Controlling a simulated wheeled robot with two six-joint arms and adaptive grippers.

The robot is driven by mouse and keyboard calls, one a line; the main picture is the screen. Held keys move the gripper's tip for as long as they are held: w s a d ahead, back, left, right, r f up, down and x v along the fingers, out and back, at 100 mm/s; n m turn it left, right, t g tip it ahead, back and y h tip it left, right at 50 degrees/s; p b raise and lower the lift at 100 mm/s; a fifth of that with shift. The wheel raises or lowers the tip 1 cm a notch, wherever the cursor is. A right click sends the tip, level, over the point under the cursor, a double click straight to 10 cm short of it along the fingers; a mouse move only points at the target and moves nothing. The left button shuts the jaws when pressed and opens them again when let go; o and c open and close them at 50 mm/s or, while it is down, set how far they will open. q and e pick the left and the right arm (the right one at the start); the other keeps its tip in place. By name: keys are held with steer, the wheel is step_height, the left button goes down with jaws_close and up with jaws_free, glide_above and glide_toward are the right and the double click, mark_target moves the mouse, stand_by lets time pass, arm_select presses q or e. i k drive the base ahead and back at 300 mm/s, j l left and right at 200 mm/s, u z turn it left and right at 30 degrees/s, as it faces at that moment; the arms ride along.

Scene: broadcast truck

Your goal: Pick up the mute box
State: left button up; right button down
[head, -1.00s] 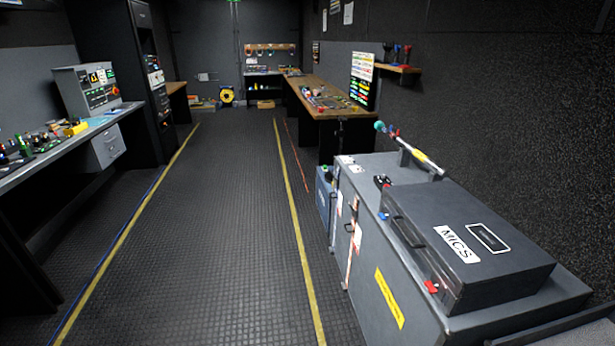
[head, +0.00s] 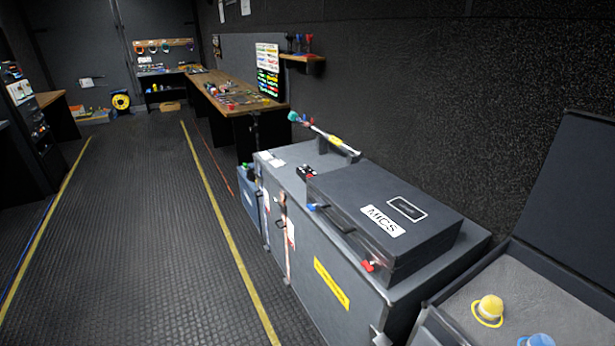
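A small dark box with a bit of red on top (head: 306,172) sits on the large grey cabinet (head: 330,255), just behind the closed case marked MICS (head: 420,205). It may be the mute box, but it is too small to be sure and no label on it can be read. Neither of my grippers is in view.
A boom-like pole (head: 330,136) rests along the cabinet's back. An open case (head: 465,300) at lower right holds a yellow round item (head: 488,310) and a blue one (head: 537,340). A wooden bench (head: 235,95) stands farther back. The floor (head: 130,210) on the left is clear.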

mark_target(302, 174)
steer(key=i+j+z, duration=0.15)
steer(key=i+j, duration=0.35)
steer(key=i+j+z, duration=0.2)
steer(key=i+j, duration=0.25)
steer(key=j, duration=0.1)
